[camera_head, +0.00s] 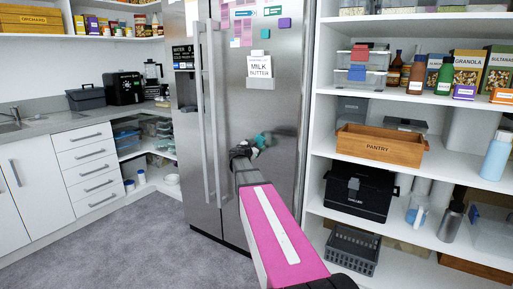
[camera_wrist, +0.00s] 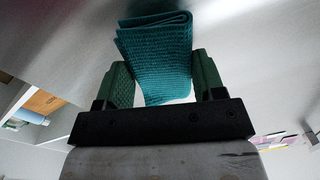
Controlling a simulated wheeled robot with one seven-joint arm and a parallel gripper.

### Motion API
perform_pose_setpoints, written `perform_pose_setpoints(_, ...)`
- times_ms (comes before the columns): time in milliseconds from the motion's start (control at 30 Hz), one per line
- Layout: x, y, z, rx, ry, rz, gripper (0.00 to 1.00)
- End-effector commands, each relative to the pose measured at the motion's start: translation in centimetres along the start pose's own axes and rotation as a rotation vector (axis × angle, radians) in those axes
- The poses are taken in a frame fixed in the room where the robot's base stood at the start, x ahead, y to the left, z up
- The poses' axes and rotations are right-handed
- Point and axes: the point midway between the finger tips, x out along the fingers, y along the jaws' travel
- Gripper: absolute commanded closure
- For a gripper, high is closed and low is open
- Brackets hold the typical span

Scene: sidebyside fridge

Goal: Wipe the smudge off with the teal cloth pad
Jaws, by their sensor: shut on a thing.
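The teal cloth pad (camera_wrist: 158,55) is folded in layers and held between the green-padded fingers of my gripper (camera_wrist: 150,85). In the head view my gripper (camera_head: 243,152) is in front of the steel fridge's right door (camera_head: 265,190), below the milk-and-butter note. A small part of the teal pad (camera_head: 262,140) shows past the fingers, close to the door. I cannot tell whether the pad touches the steel. No smudge can be made out with certainty; my gripper and the pad cover part of the door.
The fridge handles (camera_head: 212,110) run vertically left of my gripper. Papers and magnets (camera_head: 242,30) are on the door above. Open shelves with a pantry crate (camera_head: 380,146) and bottles stand to the right. Counter and drawers (camera_head: 90,170) are at left, with clear floor before them.

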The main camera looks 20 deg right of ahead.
Motion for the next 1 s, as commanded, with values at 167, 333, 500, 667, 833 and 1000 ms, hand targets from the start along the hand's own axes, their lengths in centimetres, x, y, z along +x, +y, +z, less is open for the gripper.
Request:
perform_pose_setpoints(167,0.3,0.0,0.0,0.000,0.000,0.000,0.62)
perform_pose_setpoints(333,0.6,0.0,0.0,0.000,0.000,0.000,0.62)
perform_pose_setpoints(500,0.9,0.0,0.0,0.000,0.000,0.000,0.62)
perform_pose_setpoints(667,1.2,0.0,0.0,0.000,0.000,0.000,0.62)
perform_pose_setpoints(833,1.5,0.0,0.0,0.000,0.000,0.000,0.62)
perform_pose_setpoints(1000,1.4,0.0,0.0,0.000,0.000,0.000,0.62)
